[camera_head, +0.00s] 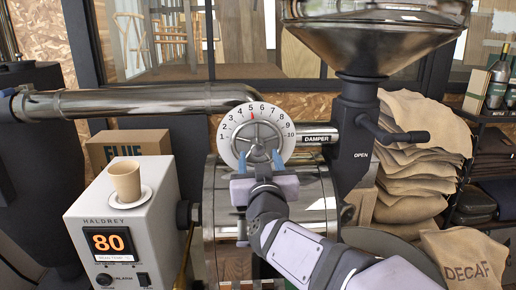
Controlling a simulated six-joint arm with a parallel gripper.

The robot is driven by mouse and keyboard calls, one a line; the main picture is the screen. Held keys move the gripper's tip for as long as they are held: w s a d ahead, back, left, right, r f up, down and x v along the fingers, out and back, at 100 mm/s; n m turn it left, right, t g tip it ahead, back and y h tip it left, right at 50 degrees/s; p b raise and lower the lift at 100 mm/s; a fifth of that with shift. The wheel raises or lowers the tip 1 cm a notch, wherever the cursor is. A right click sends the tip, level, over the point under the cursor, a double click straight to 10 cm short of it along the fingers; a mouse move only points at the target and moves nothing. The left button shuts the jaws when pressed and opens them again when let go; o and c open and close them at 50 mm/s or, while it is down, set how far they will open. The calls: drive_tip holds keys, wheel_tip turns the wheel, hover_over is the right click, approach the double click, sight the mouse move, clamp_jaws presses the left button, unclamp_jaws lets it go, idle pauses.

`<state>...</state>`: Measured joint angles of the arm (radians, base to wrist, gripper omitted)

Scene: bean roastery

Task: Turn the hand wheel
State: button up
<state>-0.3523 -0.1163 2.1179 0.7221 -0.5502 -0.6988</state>
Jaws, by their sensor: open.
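The hand wheel (234,118) is a pale round disc with numbers from 1 to 10 around its rim, in the middle of the head view. It sits by a horizontal pipe labelled DAMPER. A small red mark shows near the 5 at its top. My gripper (260,160) is in front of the wheel's lower half, its two blue-tipped fingers apart. The fingertips overlap the wheel's lower part in the picture. Whether they touch it or the spokes at its hub, I cannot tell. My gripper and wrist hide the wheel's bottom edge.
A control box (150,215) with an orange 80 display stands at left, with a cup (126,180) on a saucer (130,198) on top. A metal pipe (140,101) runs left of the wheel. A black OPEN lever (395,134) and hopper (370,40) stand at right, before stacked sacks (420,150).

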sight(258, 151)
drive_tip(key=shift+w+p, duration=0.95)
drive_tip(key=shift+w, duration=2.2)
clamp_jaws()
